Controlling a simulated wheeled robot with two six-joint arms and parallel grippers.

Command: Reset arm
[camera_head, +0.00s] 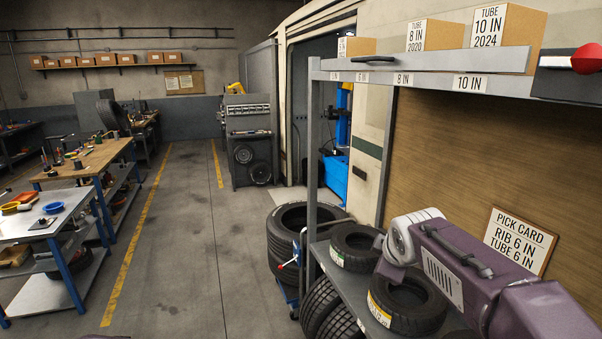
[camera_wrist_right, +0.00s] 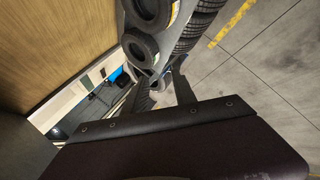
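My right arm (camera_head: 455,270) reaches in from the lower right of the head view, bent in front of the rack's lower shelf and partly hiding a tyre there. Its fingers cannot be made out in the head view. In the right wrist view, my right gripper (camera_wrist_right: 156,90) shows two dark fingers standing apart with nothing between them. Beyond them are tyres and the floor. My left gripper is not in view.
A grey rack holds tube boxes (camera_head: 435,35) on top and tyres (camera_head: 408,305) below. A pick card (camera_head: 518,240) reads RIB 6 IN, TUBE 6 IN. Larger tyres (camera_head: 300,222) stand beside the rack. Workbenches (camera_head: 88,160) line the left. The middle floor (camera_head: 190,220) is clear.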

